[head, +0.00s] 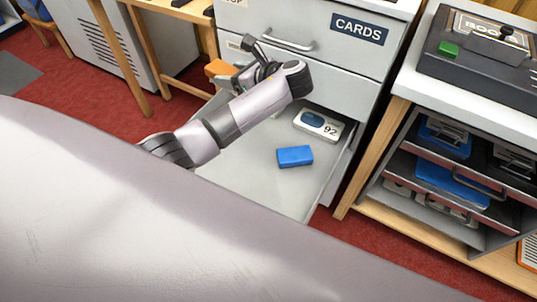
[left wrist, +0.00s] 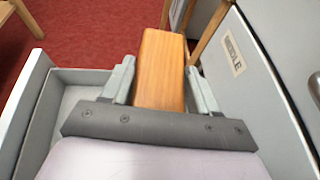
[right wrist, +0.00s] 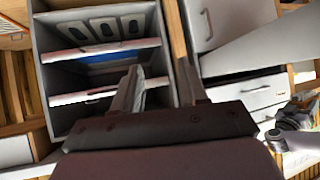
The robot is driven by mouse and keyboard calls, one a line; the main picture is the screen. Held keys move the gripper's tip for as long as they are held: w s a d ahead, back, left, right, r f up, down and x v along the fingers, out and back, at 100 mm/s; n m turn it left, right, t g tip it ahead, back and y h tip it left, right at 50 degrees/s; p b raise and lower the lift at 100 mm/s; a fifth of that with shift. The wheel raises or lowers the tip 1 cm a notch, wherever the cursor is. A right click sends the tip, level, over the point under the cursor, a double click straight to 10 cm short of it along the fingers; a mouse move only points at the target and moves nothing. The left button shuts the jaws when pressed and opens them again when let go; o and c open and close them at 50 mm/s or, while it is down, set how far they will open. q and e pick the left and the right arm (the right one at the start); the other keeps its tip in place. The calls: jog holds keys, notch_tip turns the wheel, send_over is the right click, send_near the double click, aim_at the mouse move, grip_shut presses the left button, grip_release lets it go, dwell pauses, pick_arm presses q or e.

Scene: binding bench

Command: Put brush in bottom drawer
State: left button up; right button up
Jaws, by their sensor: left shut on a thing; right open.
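My left gripper (head: 240,78) is shut on the brush, whose orange-brown wooden block (head: 220,69) shows at the drawer's far left side. In the left wrist view the wooden block (left wrist: 160,70) sits between the two fingers (left wrist: 160,88); no bristles can be made out. The bottom drawer (head: 240,172) is pulled open below my left arm, and its wall (left wrist: 35,105) shows at the left of the left wrist view. The brush is held above the drawer, near its left edge. My right gripper (right wrist: 160,75) is open and empty, away from the drawer.
In the drawer lie a blue block (head: 295,156) and a white item marked 92 (head: 318,124). The closed drawer labelled CARDS (head: 325,38) is above. A shelf unit (head: 372,200) stands at the right. The drawer's front middle floor is clear.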

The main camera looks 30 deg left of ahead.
pick_arm(q)
jog(key=shift+w+d+n+g+b, duration=0.1)
jog(key=shift+n+g+b, duration=0.4)
jog(key=shift+n+g, duration=0.2)
jog(key=shift+f, duration=0.3)
notch_tip(320, 180, down, 14)
jog(key=b, duration=0.6)
jog(key=shift+b, duration=0.4)
jog(key=shift+f+b, duration=0.35)
jog(key=shift+f, duration=0.35)
notch_tip(320, 180, down, 4)
jog(key=shift+r+b, duration=0.25)
jog(key=shift+b, duration=0.9)
jog(key=shift+f, duration=0.25)
jog(key=shift+r, duration=0.1)
pick_arm(e)
jog(key=w+a+f+n+t+y, duration=0.1)
jog(key=w+a+y, duration=0.1)
jog(key=a, duration=0.4)
jog(key=shift+w+a+t, duration=0.15)
jog(key=shift+w+t, duration=0.15)
jog(key=shift+w, duration=0.3)
